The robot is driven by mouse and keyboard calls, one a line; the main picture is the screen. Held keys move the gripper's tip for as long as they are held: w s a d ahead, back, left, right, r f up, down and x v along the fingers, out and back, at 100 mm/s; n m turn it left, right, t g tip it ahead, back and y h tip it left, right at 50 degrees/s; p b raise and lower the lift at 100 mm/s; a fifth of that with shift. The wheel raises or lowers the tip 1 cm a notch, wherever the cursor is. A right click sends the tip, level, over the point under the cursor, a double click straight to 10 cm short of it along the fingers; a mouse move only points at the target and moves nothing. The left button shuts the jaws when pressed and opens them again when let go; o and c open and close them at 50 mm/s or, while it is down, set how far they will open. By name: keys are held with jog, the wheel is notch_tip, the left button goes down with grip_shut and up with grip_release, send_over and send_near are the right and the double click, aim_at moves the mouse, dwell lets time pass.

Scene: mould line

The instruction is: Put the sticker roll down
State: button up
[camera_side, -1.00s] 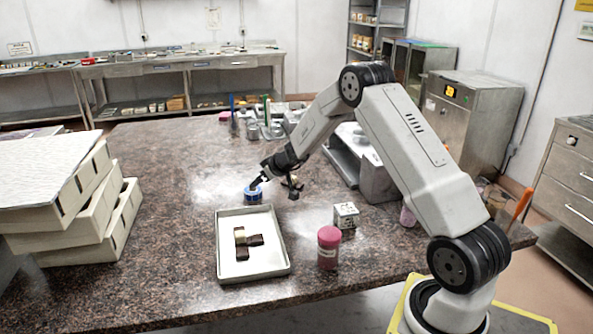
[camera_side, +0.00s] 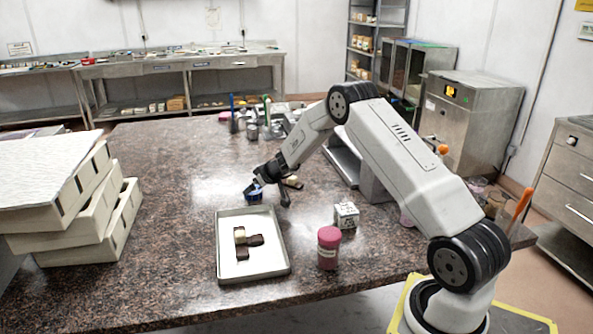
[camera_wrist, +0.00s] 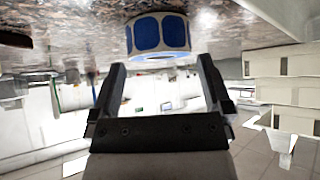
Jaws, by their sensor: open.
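The sticker roll (camera_side: 254,196), a white ring with blue stickers, rests on the granite table just behind the tray. It also shows in the wrist view (camera_wrist: 160,33), where the picture is upside down. My gripper (camera_side: 251,187) is low at the roll, tilted down toward it. In the wrist view my gripper (camera_wrist: 161,62) is open, with its two fingertips at either side of the roll's near edge. Gaps show between the fingers and the roll. From the side, the jaws partly cover the roll.
A metal tray (camera_side: 284,265) holding several brown and cream pieces lies in front of the roll. Stacked cream boxes (camera_side: 85,225) stand at left. Bare table lies left of the roll.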

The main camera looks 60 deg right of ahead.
jog(key=shift+x, duration=1.55)
jog(key=c, duration=1.1)
jog(key=shift+r, duration=0.15)
jog(key=shift+r, duration=0.9)
jog(key=shift+s+a+f+v, duration=0.2)
jog(key=shift+a+v, duration=0.45)
jog(key=shift+v, duration=2.25)
jog(key=shift+s+a+f+v, duration=0.1)
jog(key=shift+a+f+v, duration=0.35)
jog(key=shift+v, duration=2.4)
jog(key=shift+s+a+v, duration=0.2)
jog(key=shift+a+v, duration=0.6)
jog(key=shift+v, duration=2.1)
